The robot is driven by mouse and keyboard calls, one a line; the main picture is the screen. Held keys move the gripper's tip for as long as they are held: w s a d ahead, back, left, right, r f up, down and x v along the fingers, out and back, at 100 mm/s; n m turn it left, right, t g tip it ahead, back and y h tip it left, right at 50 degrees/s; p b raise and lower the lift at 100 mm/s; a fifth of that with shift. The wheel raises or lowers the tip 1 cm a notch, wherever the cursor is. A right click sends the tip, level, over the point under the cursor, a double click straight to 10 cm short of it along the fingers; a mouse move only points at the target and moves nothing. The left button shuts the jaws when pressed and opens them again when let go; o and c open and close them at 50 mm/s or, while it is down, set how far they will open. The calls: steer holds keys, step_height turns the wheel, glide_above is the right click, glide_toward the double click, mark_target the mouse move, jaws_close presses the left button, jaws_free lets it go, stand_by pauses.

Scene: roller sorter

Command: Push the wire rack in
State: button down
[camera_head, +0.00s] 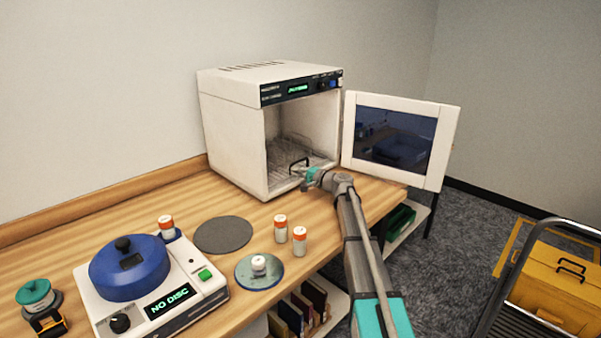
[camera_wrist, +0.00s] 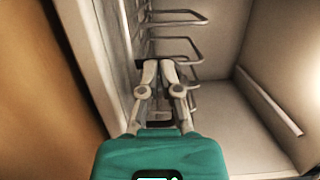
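The wire rack (camera_head: 290,150) lies low inside the white cabinet oven (camera_head: 232,135), with a dark wire handle (camera_head: 300,162) at its front. In the wrist view its grey wire loops (camera_wrist: 184,45) run just beyond my fingertips. My gripper (camera_head: 307,177) is at the oven's open front, by the handle. In the wrist view my gripper (camera_wrist: 158,66) has its fingers drawn together, with their tips close to the wires. I cannot tell whether they touch the rack. No wire clearly shows held between them. The oven door (camera_head: 448,150) stands wide open to the right.
A blue-lidded machine reading NO DISC (camera_head: 165,298) stands on the wooden bench (camera_head: 190,215) at the left. Orange-capped vials (camera_head: 281,230), a grey round mat (camera_head: 223,235) and a disc (camera_head: 247,281) lie nearby. A yellow case (camera_head: 555,285) is at the right.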

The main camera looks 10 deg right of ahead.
steer(key=shift+w+a+r, duration=0.1)
steer(key=shift+w+r, duration=0.05)
steer(key=shift+w, duration=0.35)
steer(key=shift+v, duration=0.85)
steer(key=v, duration=1.3)
steer(key=shift+s+a, duration=0.2)
steer(key=shift+s, duration=0.15)
